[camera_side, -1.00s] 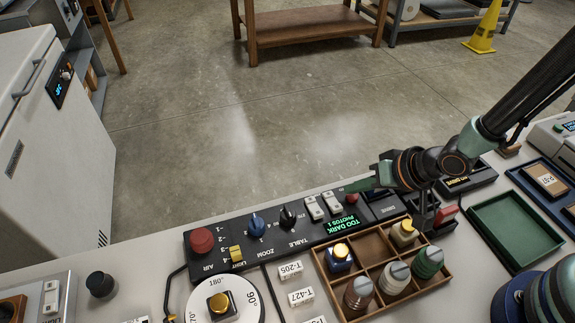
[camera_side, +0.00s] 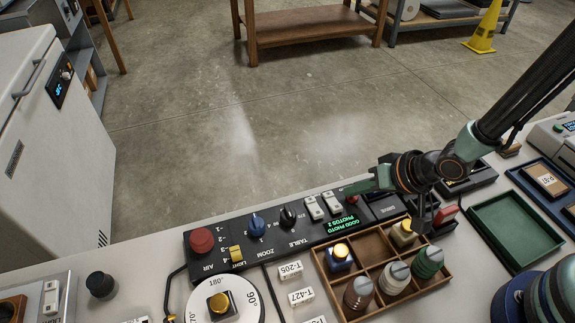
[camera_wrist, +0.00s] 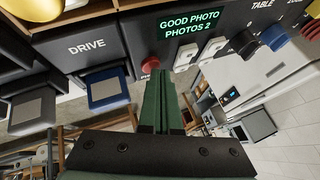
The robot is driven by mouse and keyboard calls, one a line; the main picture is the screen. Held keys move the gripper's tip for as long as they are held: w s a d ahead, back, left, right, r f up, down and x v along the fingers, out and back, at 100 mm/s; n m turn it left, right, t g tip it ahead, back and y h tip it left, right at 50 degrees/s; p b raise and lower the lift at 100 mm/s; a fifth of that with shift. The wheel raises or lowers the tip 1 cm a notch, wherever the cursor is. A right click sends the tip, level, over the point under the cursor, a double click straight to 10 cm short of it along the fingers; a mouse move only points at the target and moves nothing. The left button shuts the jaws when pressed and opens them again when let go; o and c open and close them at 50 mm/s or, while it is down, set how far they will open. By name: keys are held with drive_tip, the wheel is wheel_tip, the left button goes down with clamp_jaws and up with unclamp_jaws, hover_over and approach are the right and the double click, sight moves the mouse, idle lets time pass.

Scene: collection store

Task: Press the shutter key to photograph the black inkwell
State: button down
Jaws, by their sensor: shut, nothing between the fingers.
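A dark, square-bodied inkwell with a gold cap (camera_side: 218,304) stands upright on the white turntable (camera_side: 246,309) at the bottom of the side view. The shutter key looks to be the red round button (camera_side: 352,199) at the right part of the black control panel (camera_side: 273,248); it also shows in the wrist view (camera_wrist: 150,65). The panel display (camera_side: 342,226) reads GOOD PHOTO, PHOTOS 2, and this also shows in the wrist view (camera_wrist: 189,23). My gripper (camera_side: 350,187) is shut and empty, its tips right by the red key; I cannot tell if they touch it.
A wooden compartment tray (camera_side: 399,294) with several capped bottles stands in front of the panel. A green tray (camera_side: 515,232) lies to the right. Two white rocker switches (camera_side: 323,206) sit next to the red key.

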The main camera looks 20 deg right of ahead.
sight(355, 199)
idle(0.4)
drive_tip(key=shift+r, duration=0.8)
drive_tip(key=shift+r, duration=2.55)
drive_tip(key=s+d+r+n+h, duration=0.1)
drive_tip(key=s+d+r, duration=0.2)
drive_tip(key=d+r, duration=0.4)
drive_tip(key=s+d+r+n+g+h, duration=0.1)
drive_tip(key=s+d+r+h, duration=0.1)
drive_tip(key=d+r, duration=0.6)
drive_tip(key=d, duration=0.3)
drive_tip(key=shift+s+d+r, duration=0.2)
drive_tip(key=shift+s+d, duration=0.1)
drive_tip(key=shift+s, duration=0.1)
